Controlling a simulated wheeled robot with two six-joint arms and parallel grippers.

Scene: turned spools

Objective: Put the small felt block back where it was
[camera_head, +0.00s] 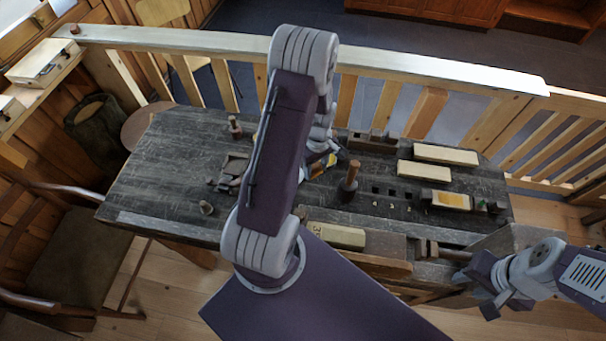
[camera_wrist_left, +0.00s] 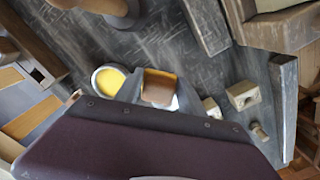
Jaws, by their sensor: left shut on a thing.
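The small felt block (camera_wrist_left: 159,86), brown with a yellowish edge, is between the fingers of my left gripper (camera_wrist_left: 160,98) in the left wrist view. The gripper is shut on it. A round tin with yellow contents (camera_wrist_left: 109,78) stands right beside the gripper. In the head view my left arm reaches over the bench and largely hides the gripper and block. I cannot tell whether the block touches the bench. My right gripper (camera_head: 496,300) is at the lower right, off the bench's right end, and its jaws are not clear.
The dark worn bench (camera_head: 175,150) carries a mallet (camera_head: 349,183), pale wooden bars (camera_head: 445,155), a block with a yellow top (camera_head: 450,200) and a marked pale block (camera_head: 335,235). Small holed blocks (camera_wrist_left: 243,95) lie near the left gripper. A railing (camera_head: 430,75) runs behind.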

